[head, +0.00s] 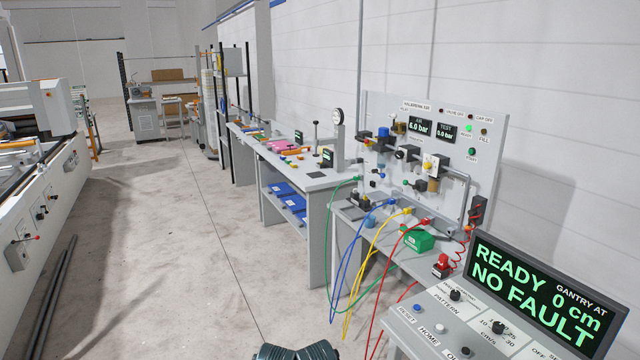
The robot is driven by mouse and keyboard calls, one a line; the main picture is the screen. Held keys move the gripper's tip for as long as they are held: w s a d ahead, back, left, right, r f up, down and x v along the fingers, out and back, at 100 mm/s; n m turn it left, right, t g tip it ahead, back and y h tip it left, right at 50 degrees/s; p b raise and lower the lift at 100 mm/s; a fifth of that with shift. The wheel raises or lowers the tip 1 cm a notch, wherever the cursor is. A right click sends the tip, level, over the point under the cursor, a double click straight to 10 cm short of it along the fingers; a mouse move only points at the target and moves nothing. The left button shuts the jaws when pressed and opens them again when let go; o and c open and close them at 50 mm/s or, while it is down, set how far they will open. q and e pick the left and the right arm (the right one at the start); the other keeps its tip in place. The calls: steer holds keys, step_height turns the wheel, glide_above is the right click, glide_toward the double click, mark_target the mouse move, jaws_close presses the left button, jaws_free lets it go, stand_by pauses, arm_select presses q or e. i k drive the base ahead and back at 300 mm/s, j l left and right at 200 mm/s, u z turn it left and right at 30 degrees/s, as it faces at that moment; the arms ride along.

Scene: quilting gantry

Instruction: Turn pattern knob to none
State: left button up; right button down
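The pattern knob (456,295) is a small black knob on the sloped grey control panel (428,322) at the bottom right of the head view. The word PATTERN is printed below it, with small labels around it that are hard to read. Which label the knob points to cannot be made out. Neither of my grippers shows in this view. Only dark rounded parts, probably of my own arms, show at the bottom edge, well left of the panel.
A second black knob (498,327) with number marks, a blue button (419,308) and a display (545,295) reading READY, 0 cm, NO FAULT share the panel. Coloured hoses hang from the test bench (350,213) behind it. A quilting machine stands far left; the floor (180,250) between is clear.

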mark_target(455, 295)
steer(key=z, duration=1.35)
